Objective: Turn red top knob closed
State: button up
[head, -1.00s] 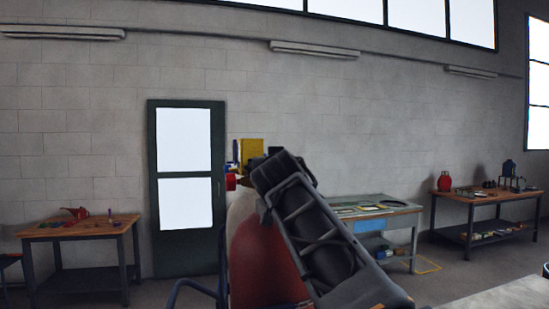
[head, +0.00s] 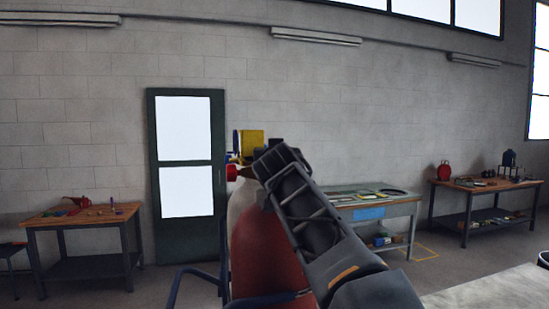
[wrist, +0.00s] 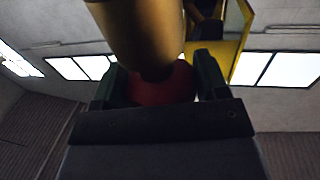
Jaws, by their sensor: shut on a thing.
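A red knob (wrist: 160,88) sits between the two dark green fingers of my gripper (wrist: 158,78) in the wrist view, and the gripper is shut on it. A brass cylindrical body (wrist: 140,30) stands right in front of it and hides part of the knob. In the head view my gripper (head: 264,163) is at the valve on top of a large red cylinder (head: 262,255) with a pale shoulder. The gripper hides the gripped knob there. A small red part (head: 232,172) juts out left of the valve; I cannot tell if it is the same knob.
A yellow block-like part (head: 249,143) rises beside the gripper. A blue tubular frame (head: 198,275) stands around the cylinder. Workbenches stand at the left (head: 60,222), behind the cylinder (head: 405,208) and at the right (head: 500,185). A dark green door (head: 152,170) is behind.

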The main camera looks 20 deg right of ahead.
jog(key=c, duration=0.3)
jog(key=shift+f+h+b, duration=0.15)
jog(key=shift+h+b, duration=0.15)
jog(key=shift+b, duration=0.1)
